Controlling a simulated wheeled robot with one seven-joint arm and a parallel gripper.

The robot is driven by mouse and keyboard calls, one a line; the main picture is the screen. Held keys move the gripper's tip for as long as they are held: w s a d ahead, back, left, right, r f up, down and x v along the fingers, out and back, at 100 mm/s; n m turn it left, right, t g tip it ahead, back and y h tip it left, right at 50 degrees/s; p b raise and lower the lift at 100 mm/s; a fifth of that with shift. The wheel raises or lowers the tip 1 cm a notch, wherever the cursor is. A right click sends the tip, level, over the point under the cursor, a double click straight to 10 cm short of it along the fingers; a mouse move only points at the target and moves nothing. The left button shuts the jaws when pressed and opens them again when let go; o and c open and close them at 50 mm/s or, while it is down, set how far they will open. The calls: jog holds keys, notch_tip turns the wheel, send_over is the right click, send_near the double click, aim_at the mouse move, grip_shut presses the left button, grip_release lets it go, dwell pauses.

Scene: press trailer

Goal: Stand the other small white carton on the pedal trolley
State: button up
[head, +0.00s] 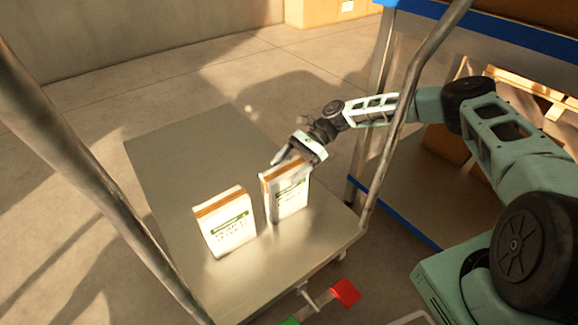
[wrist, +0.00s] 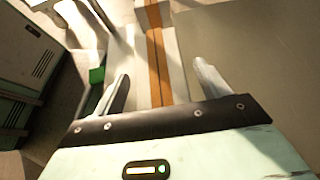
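Two small white cartons with an orange-brown stripe on top and a green label band stand upright on the grey deck of the pedal trolley (head: 165,165). The left carton (head: 226,222) stands free. The right carton (head: 287,192) stands a short gap to its right, with my gripper (head: 289,165) at its upper back edge. In the wrist view, the striped carton (wrist: 160,60) lies between the two fingers of my gripper (wrist: 162,72). The fingers are spread, with a visible gap on each side of the carton. The carton's lower part is hidden in the wrist view.
The trolley's metal handle bars rise at left (head: 85,165) and right (head: 408,110), the right one close to my arm. A red pedal (head: 346,292) and a green pedal (head: 290,321) are at the front. A blue-edged rack (head: 420,215) stands at right. The deck's back is clear.

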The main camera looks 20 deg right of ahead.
jog(key=shift+r, duration=0.15)
jog(key=shift+w+d+r, duration=0.1)
jog(key=shift+d+r, duration=0.1)
jog(key=shift+d, duration=0.1)
jog(key=p+v, duration=0.2)
jog(key=v, duration=0.9)
jog(key=shift+d, duration=0.2)
